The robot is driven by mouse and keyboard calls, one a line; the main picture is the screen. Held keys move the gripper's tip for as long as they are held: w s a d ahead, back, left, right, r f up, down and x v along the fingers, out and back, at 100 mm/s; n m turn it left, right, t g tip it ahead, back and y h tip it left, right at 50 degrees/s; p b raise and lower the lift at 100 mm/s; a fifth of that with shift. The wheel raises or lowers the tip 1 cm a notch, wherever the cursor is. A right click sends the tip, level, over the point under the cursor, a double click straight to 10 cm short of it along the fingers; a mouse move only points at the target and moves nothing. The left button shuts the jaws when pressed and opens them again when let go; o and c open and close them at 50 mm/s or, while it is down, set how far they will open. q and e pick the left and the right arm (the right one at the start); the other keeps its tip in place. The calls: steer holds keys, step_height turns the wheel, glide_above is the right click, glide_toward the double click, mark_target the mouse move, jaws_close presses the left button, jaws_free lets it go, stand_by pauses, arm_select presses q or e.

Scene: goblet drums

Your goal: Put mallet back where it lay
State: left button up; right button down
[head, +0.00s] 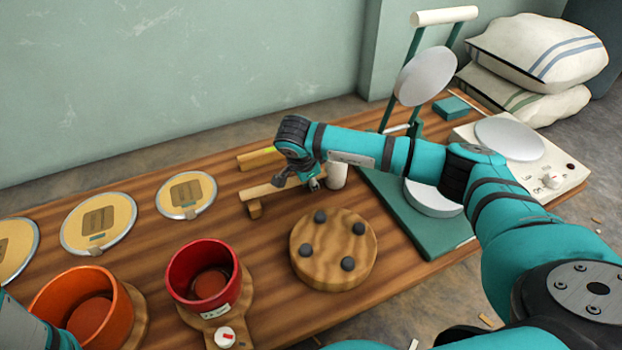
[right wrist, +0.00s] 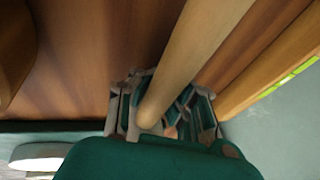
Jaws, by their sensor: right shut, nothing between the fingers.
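A pale wooden rod, which looks like the mallet's handle (right wrist: 195,55), runs across the right wrist view, with its rounded end at my right gripper (right wrist: 168,108). In the head view my right gripper (head: 314,184) points down over the bench, beside a wooden bar (head: 262,190) on a small block. It is shut with nothing held. I cannot tell whether it touches the rod.
A round wooden block with dark pegs (head: 333,270) is in front. Red (head: 203,262) and orange (head: 58,290) drum shells stand left. A green press (head: 405,215) stands right. A second bar (head: 257,158) lies behind.

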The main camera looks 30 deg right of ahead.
steer(key=shift+f, duration=0.1)
stand_by(0.3)
steer(key=c, duration=1.4)
jaws_free()
steer(key=shift+f, duration=0.15)
steer(key=v, duration=1.2)
